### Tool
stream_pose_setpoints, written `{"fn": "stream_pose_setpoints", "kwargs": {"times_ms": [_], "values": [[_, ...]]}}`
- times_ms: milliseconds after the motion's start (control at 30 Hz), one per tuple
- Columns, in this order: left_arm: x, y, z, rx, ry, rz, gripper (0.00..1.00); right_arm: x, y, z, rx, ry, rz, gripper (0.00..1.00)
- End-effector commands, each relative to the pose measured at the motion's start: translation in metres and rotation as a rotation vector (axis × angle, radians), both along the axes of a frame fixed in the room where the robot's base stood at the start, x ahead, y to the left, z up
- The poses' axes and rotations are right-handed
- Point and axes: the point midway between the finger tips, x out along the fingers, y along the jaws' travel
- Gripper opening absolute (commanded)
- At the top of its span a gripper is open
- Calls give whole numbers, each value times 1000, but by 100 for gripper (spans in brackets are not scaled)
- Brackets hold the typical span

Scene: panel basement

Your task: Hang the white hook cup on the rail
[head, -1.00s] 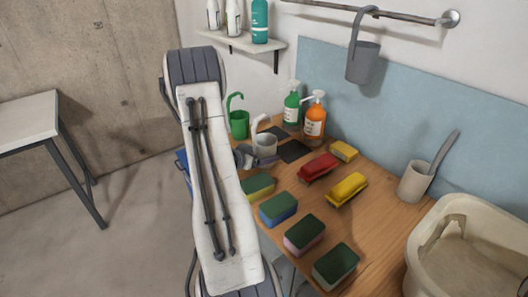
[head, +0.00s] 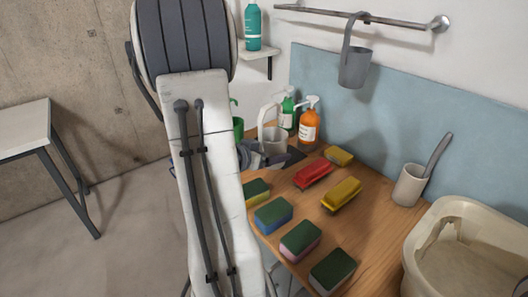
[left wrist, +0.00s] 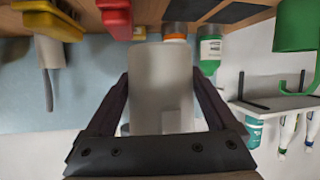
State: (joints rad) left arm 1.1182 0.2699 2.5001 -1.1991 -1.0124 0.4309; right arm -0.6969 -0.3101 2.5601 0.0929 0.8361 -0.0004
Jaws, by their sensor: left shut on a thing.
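The white hook cup (head: 273,143) is in my left gripper (head: 268,158), seen past my own arm in the head view. The cup looks upright, with its hook above it at the left. The left wrist view shows the white cup (left wrist: 160,75) between the two dark fingers of the gripper (left wrist: 162,88). In the head view it appears a little above the bench. The metal rail (head: 375,19) runs along the wall at upper right. A grey hook cup (head: 355,69) hangs on it. My right gripper is not in view.
A green hook cup (head: 238,128) is partly hidden behind my arm. Green (head: 287,114) and orange (head: 309,125) bottles stand behind the white cup. Brushes and several sponges lie on the wooden bench (head: 370,215). A beige cup (head: 409,185) and basin (head: 470,250) are at right.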

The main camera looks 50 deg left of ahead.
Motion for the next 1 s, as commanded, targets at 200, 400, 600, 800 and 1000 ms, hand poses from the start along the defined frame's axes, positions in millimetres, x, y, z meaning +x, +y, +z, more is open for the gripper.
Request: {"fn": "stream_pose_setpoints", "kwargs": {"times_ms": [200, 400, 600, 800, 1000], "values": [[0, -9, 22, 0, -3, -6, 34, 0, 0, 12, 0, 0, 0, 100], [28, 20, 73, -4, -13, -47, 33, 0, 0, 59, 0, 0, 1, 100], [68, 61, 132, -5, -19, -101, 33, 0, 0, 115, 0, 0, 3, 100], [107, 95, 183, -6, -14, -147, 33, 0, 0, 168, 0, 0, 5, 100], [136, 119, 218, -2, -5, -175, 33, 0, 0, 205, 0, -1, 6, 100]]}}
